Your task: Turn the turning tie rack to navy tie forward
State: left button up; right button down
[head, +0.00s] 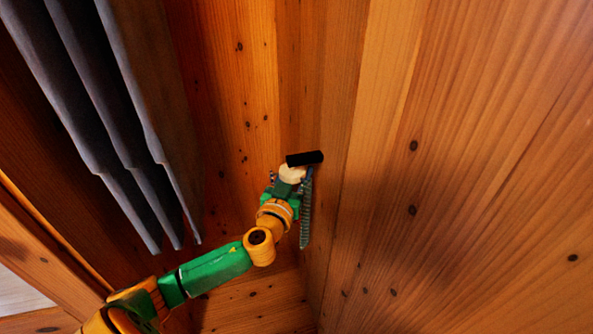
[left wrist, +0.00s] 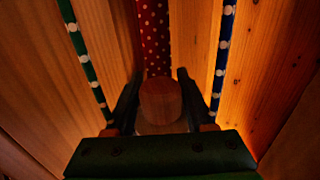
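In the left wrist view a red tie with white dots (left wrist: 155,35) hangs at the middle, straight ahead. A navy tie with white dots (left wrist: 222,55) hangs edge-on to the right, and a green tie with white dots (left wrist: 84,58) to the left. A round wooden knob (left wrist: 160,98) of the rack is between the fingers of my left gripper (left wrist: 160,75); whether they touch it is unclear. In the head view my left gripper (head: 288,188) is at the rack, beside a black bar (head: 305,158) and a hanging greenish patterned tie (head: 306,215). My right gripper is out of view.
Wooden plank walls (head: 460,150) enclose the rack closely on the right and behind. Dark grey hanging cloth (head: 110,120) fills the upper left of the head view, above my left arm.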

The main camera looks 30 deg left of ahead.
aim_at(292, 176)
pick_arm(q)
jog(key=shift+r, duration=0.1)
jog(key=v, duration=0.7)
jog(key=shift+b, duration=0.4)
